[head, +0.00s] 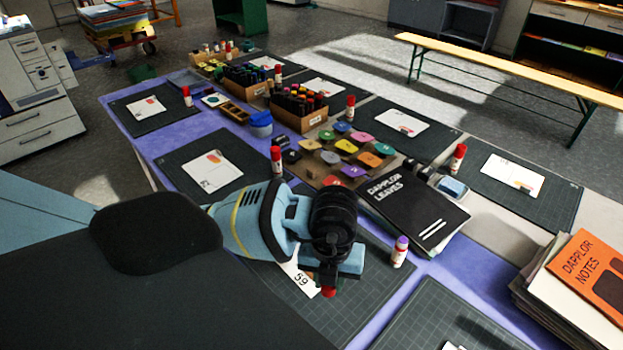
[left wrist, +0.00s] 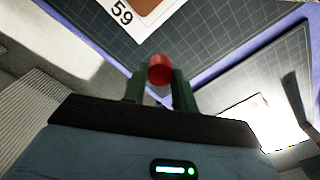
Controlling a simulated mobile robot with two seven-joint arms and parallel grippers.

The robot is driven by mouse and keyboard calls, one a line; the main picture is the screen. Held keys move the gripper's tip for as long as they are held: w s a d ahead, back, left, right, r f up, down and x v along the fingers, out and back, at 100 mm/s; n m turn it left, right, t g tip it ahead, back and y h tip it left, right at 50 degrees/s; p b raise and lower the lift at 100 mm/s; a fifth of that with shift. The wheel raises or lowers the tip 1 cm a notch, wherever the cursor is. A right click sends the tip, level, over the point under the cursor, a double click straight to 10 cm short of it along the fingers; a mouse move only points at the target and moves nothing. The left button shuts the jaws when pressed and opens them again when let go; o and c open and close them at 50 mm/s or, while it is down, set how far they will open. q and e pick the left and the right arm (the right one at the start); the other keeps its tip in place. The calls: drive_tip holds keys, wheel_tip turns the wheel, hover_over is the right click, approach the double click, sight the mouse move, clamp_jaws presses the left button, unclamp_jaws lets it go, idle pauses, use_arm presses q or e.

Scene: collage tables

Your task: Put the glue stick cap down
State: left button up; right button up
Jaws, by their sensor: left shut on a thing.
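My left gripper (head: 328,284) is shut on the red glue stick cap (head: 328,292). The cap also shows in the left wrist view (left wrist: 159,69), between the green fingertips. The gripper is over the near mat (head: 280,300), by a card marked 59 (head: 300,278). I cannot tell from these views whether the cap touches the mat. A glue stick (head: 400,252) with a purple top and no red cap stands upright to the right of the gripper. My right gripper is not in view.
A black book (head: 400,205) lies beyond the glue stick. Colored pads (head: 345,147) and a box of markers (head: 303,120) are farther back. Capped glue sticks stand around the table, one (head: 276,160) near the arm. Stacked books (head: 575,285) are at right. Bare mat lies beside the gripper.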

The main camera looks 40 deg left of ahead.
use_arm(q)
drive_tip(key=w+a, duration=0.2)
drive_tip(key=w, duration=0.2)
drive_tip(key=w+a+f, duration=0.1)
drive_tip(key=w+a, duration=0.2)
drive_tip(key=w, duration=0.2)
drive_tip(key=w+a, duration=0.2)
drive_tip(key=w, duration=0.2)
drive_tip(key=shift+w+a+f+b, duration=0.2)
drive_tip(key=shift+w+b, duration=0.1)
drive_tip(key=shift+w, duration=0.1)
drive_tip(key=shift+w+f, duration=0.1)
drive_tip(key=shift+f, duration=1.65)
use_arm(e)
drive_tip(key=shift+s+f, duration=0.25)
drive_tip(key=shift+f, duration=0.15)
use_arm(q)
drive_tip(key=shift+f, duration=0.5)
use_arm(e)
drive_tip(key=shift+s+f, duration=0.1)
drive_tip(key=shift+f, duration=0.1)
use_arm(q)
drive_tip(key=o, duration=0.9)
drive_tip(key=shift+r, duration=0.15)
